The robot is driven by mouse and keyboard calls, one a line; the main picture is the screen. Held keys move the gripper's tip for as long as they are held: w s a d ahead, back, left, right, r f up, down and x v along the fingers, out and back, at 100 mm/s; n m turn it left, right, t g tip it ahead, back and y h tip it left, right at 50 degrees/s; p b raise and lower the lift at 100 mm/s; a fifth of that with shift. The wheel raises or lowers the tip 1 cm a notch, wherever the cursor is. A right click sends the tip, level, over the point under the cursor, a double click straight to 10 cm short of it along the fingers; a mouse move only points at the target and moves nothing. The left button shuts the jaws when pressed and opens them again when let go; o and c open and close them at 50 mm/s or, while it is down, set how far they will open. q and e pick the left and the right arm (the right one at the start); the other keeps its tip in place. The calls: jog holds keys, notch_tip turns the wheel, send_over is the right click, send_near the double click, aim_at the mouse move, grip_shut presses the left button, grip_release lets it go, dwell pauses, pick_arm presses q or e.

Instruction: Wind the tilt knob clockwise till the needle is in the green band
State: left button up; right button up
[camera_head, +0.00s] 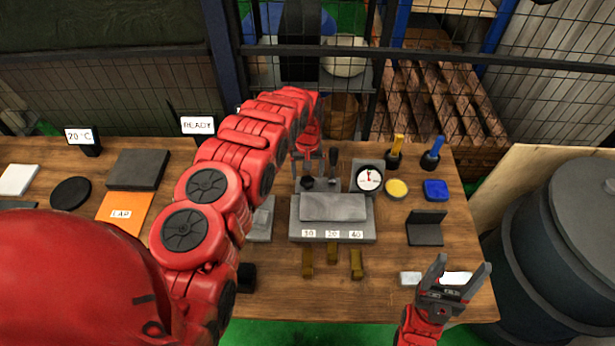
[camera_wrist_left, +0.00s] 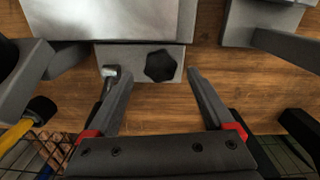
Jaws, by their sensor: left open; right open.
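The tilt knob, a black lobed knob (camera_wrist_left: 160,66), sits on a grey block and shows clearly in the left wrist view. It also shows small and dark in the head view (camera_head: 307,184). My left gripper (camera_wrist_left: 157,72) is open, with its fingertips spread on either side of the knob in that view; I cannot tell whether they touch it. In the head view my left gripper (camera_head: 321,160) is over the back of the grey fixture (camera_head: 333,230). A round white gauge (camera_head: 369,178) has a red mark; needle and green band are too small to read. My right gripper (camera_head: 455,272) is open and empty.
Brass-coloured pieces (camera_head: 332,253) lie in front of the fixture. A yellow disc (camera_head: 397,188), a blue block (camera_head: 436,189) and a dark angled block (camera_head: 426,228) are to the right. Mesh fencing stands behind the table.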

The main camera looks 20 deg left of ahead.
pick_arm(q)
notch_tip(320, 180, up, 7)
jog(key=b, duration=0.2)
notch_tip(320, 180, up, 8)
jog(key=p, duration=0.7)
send_over(307, 179)
jog(key=shift+s+d, duration=0.1)
jog(key=shift+f, duration=0.1)
